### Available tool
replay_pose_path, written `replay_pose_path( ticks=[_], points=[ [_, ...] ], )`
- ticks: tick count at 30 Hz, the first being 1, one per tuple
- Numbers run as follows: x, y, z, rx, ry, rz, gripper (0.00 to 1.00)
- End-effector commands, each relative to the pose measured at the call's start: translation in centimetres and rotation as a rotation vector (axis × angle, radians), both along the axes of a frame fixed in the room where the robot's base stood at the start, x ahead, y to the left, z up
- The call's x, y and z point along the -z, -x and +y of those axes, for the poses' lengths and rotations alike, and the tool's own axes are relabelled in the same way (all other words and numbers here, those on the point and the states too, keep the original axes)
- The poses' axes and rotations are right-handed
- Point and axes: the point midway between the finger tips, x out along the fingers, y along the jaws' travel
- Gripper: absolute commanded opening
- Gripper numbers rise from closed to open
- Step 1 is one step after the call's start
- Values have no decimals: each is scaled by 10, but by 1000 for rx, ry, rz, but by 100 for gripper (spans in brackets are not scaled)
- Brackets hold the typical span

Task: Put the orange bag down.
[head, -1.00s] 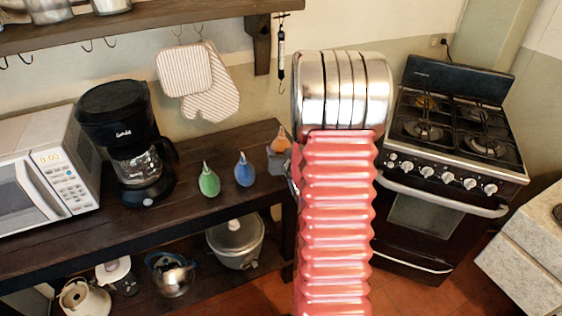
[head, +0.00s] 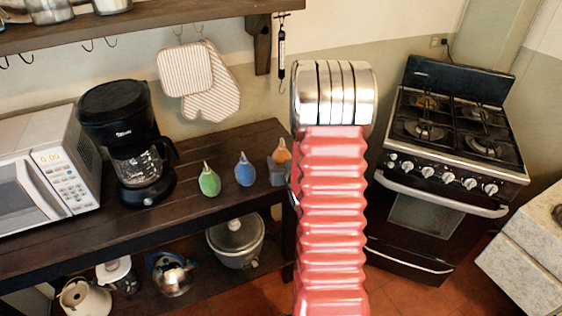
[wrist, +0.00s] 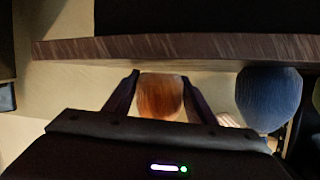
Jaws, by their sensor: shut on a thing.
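The orange bag (head: 282,151) is at the right end of the dark wooden table, right of the blue bag (head: 244,170) and the green bag (head: 209,181). In the wrist view, my gripper (wrist: 160,77) has one finger on each side of the orange bag (wrist: 160,98), shut on it. The blue bag (wrist: 268,98) stands to the right there, apart from the fingers. In the head view, my grey gripper (head: 277,174) shows just below the orange bag, partly behind my red arm. I cannot tell whether the orange bag's underside touches the table.
The wooden table (head: 228,205) also holds a black coffee maker (head: 125,140) and a microwave (head: 45,170). Striped mitts (head: 205,85) hang on the wall behind. A stove (head: 445,160) stands right of the table. Pots stand on the lower shelf.

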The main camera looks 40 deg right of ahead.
Motion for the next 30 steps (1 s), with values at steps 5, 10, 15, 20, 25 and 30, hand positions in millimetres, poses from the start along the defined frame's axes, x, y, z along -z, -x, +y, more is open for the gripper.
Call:
replay_pose_path(
  ticks=[5,10,15,20,25,30],
  points=[
    [3,0,0,0,1,-3,8],
    [7,0,0,0,0,-1,8],
    [10,0,0,1,-2,2,8],
    [13,1,1,1,-6,9,61],
    [14,2,0,4,-9,11,70],
    [14,3,-1,7,-10,11,70]
  ],
)
